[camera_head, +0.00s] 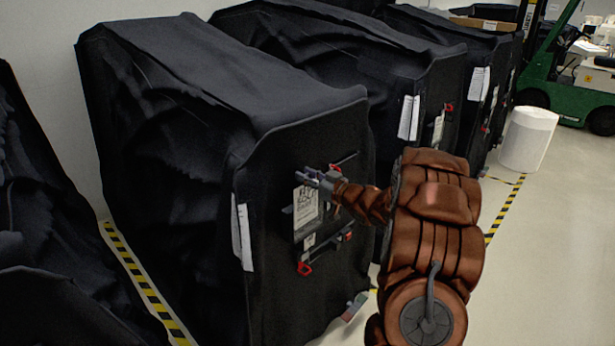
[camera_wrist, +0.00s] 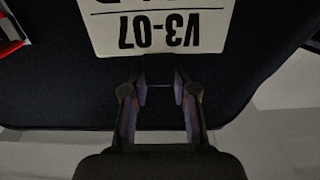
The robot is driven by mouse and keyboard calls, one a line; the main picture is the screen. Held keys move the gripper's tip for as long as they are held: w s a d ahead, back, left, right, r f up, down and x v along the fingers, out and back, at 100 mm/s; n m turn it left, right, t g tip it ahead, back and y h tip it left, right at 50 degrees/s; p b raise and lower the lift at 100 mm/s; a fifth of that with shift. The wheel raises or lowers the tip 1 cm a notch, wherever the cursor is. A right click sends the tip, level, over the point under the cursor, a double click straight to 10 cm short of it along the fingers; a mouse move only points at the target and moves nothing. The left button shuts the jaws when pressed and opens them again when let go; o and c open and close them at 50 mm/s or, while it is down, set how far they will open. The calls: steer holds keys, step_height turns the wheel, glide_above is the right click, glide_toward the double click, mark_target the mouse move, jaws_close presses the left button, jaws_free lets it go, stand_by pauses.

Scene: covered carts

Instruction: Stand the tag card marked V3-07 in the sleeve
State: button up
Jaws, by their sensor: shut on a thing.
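The white tag card (camera_head: 306,203) marked V3-07 is upright at the front of the nearest covered cart. In the wrist view, the card (camera_wrist: 160,32) is large, its black lettering upside down. My gripper (camera_head: 318,178) is at the card's upper edge and shut on it. In the wrist view, my gripper's fingertips (camera_wrist: 160,88) are just below the card's near edge, with a narrow gap between them. A dark holder (camera_head: 288,222), which looks like the sleeve, shows around the card. I cannot tell how far the card sits in it.
The nearest cart's black cover (camera_head: 180,110) fills the left and middle. A red hook (camera_head: 304,268) and a paper sheet (camera_head: 241,236) are on its front. More covered carts stand behind. A white roll (camera_head: 528,138) and a green forklift (camera_head: 570,90) are at the right.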

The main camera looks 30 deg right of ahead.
steer(key=shift+f+b, duration=0.5)
steer(key=shift+f, duration=0.55)
steer(key=o, duration=1.1)
steer(key=shift+c, duration=0.2)
steer(key=shift+s, duration=0.1)
steer(key=v, duration=1.1)
steer(key=shift+s, duration=0.4)
steer(key=shift+d, duration=0.15)
